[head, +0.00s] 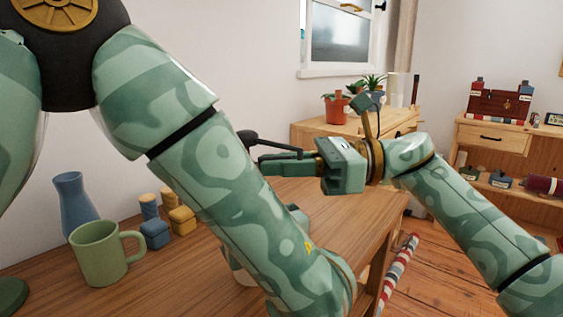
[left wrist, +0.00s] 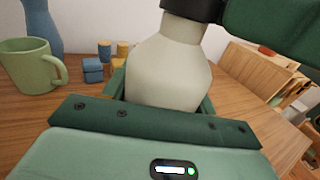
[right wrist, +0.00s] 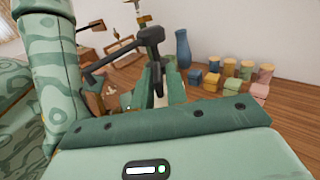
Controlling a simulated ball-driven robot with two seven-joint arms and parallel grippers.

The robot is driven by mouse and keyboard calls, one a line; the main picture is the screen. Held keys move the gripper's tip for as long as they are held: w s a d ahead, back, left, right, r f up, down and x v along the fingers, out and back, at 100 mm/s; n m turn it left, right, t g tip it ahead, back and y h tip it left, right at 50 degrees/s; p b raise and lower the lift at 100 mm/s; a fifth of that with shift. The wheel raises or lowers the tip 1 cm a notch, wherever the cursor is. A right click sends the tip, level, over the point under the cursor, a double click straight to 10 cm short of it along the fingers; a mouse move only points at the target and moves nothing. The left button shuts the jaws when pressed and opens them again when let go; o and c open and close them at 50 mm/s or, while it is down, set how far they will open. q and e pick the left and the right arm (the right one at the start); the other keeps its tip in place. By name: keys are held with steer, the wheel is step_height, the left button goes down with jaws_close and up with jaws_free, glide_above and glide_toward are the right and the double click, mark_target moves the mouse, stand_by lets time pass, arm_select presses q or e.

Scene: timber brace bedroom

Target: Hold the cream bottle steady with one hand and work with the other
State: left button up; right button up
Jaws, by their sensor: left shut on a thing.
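The cream bottle (left wrist: 170,70) stands upright between the fingers of my left gripper (left wrist: 162,95), which is shut on its body. The bottle has a dark collar. A black pump-like top (right wrist: 152,42) with a long spout shows in the right wrist view, and beside my left arm in the head view (head: 248,137). My right gripper (right wrist: 160,85) appears open, its fingers just below the spout and on either side of the stem; contact is unclear.
A green mug (head: 98,258), a blue vase (head: 75,205) and small blue and yellow containers (head: 155,234) stand left on the wooden table (head: 340,205). Behind are a cabinet with potted plants (head: 336,108) and a shelf (head: 500,135). The table's right side is mostly clear.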

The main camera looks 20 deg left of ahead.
steer(key=shift+o, duration=0.9)
